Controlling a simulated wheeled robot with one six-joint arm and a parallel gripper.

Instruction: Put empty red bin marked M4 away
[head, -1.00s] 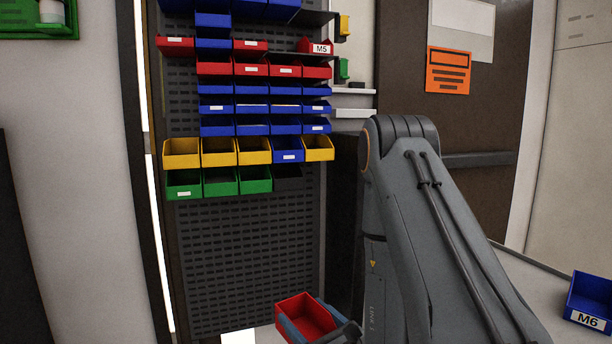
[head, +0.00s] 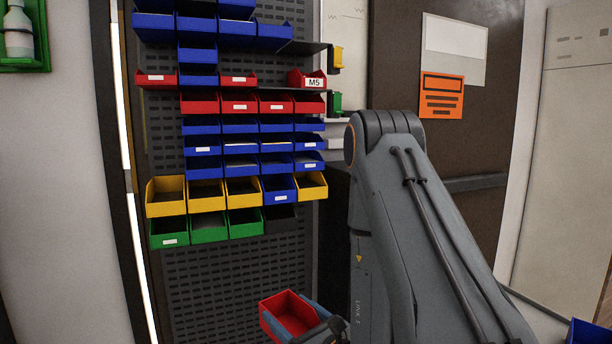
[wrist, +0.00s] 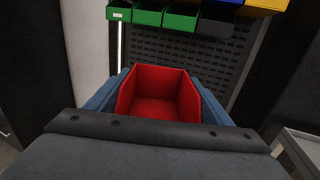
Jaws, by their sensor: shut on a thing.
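A red bin (head: 290,314) is held low in front of the perforated rack panel in the head view. My gripper (head: 312,328) is shut on it. In the wrist view the empty red bin (wrist: 158,95) sits between my two blue-grey fingers (wrist: 160,108), and its inside is bare. Its marking does not show in either view. The rack (head: 230,290) carries rows of blue, red, yellow and green bins. A red bin marked M5 (head: 308,80) sits at the right end of an upper red row. A gap shows in that row between the red bin (head: 238,79) and M5.
A black bin or shelf spot (head: 281,217) ends the green row. Bare panel lies below it. A dark door (head: 480,150) with an orange sign (head: 442,96) stands at the right. A blue bin (head: 588,332) is cut off at the lower right.

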